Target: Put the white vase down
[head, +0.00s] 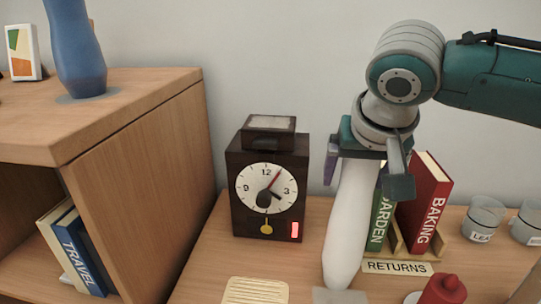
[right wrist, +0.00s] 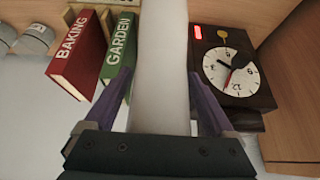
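The tall white vase (head: 347,225) is in my right gripper (head: 368,170), upright as far as I can tell. Its lower end is over or at a grey patch (head: 340,297) on the wooden top; I cannot tell if it touches. In the right wrist view the vase (right wrist: 165,70) runs between the two purple fingers of the right gripper (right wrist: 160,75), whose tips close in on its sides. The gripper hides the vase's upper end in the head view. My left gripper is not in view.
A dark clock (head: 267,190) stands left of the vase. Green (head: 381,215) and red (head: 424,200) books stand close on its right, behind a RETURNS sign (head: 397,267). A red object (head: 443,290), a ribbed tan item (head: 255,291) and glass cups (head: 484,218) are nearby.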

